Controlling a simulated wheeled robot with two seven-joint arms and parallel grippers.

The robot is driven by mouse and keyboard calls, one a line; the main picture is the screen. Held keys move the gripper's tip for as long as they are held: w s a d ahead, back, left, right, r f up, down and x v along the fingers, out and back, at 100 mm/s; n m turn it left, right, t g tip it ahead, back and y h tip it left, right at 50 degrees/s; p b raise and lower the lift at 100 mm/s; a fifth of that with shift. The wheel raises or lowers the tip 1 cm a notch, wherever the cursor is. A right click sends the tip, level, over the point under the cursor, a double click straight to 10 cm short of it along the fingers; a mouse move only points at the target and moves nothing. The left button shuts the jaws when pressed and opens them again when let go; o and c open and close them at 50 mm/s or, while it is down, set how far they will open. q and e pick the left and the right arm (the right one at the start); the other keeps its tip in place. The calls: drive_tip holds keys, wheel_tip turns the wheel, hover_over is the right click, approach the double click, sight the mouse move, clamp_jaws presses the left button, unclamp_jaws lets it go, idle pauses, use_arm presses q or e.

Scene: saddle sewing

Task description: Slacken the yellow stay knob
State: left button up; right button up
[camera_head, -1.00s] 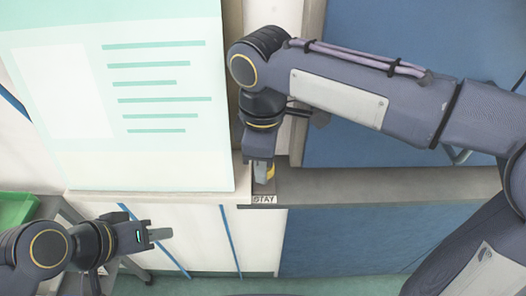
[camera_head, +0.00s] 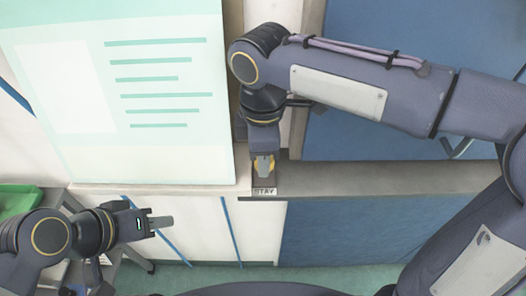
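The yellow stay knob (camera_head: 257,167) is on a dark plate with a white label (camera_head: 264,191) reading "STAY", at the front edge of the grey ledge. My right gripper (camera_head: 264,172) points down over the knob, its fingers in front of it. Only bits of yellow show beside the fingers, and whether they press on the knob cannot be told. My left gripper (camera_head: 163,222) is at the lower left, away from the knob, pointing right.
A large pale green board (camera_head: 170,150) with text lines stands left of my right gripper. A blue panel (camera_head: 400,110) is behind my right arm. The grey ledge (camera_head: 400,180) is bare to the right. A green bin (camera_head: 18,197) sits at the left edge.

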drive_tip(key=o, duration=0.3)
wheel_tip(320, 180, up, 8)
drive_tip(key=shift+f+p, duration=0.1)
drive_tip(key=shift+p, duration=0.2)
idle(0.4)
